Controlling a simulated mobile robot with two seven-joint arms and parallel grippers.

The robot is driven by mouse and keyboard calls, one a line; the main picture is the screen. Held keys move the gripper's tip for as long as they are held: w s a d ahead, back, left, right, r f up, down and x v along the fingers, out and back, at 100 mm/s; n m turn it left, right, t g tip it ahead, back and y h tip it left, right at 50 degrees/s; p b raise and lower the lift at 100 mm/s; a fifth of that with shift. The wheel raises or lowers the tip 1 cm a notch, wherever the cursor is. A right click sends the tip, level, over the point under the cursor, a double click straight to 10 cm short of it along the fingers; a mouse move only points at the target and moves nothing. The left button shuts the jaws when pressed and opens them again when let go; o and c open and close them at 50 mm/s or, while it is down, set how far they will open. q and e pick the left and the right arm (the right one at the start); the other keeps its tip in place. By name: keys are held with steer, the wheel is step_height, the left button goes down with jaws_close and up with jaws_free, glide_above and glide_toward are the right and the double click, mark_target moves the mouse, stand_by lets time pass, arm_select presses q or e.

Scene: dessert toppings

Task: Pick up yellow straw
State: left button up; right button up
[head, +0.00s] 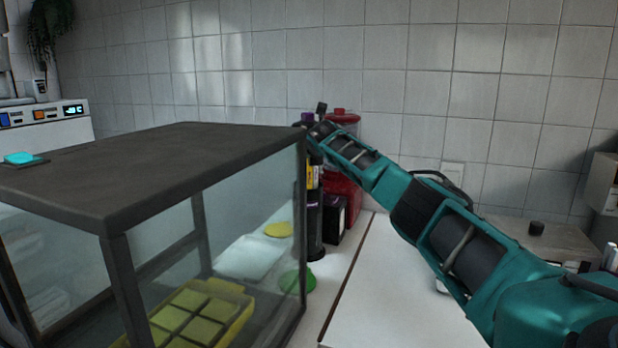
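No yellow straw can be made out for certain. A small yellow patch (315,178) shows in the narrow gap between the glass case's right edge and the dark items behind it; it is too small to identify. My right arm comes in from the right and reaches up and left to the far side of the case. The end of this arm is by the case's top right corner, where my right gripper's fingers cannot be made out among dark parts. My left gripper is not in view.
A dark-topped glass case (150,165) fills the left, with a yellow sectioned tray (243,290) seen through its glass. A red-lidded container (342,117) and a dark box (334,218) stand behind. The white counter (375,295) is largely clear below my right arm.

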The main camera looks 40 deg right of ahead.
steer(key=shift+c, duration=0.2)
jaws_close()
stand_by(0.4)
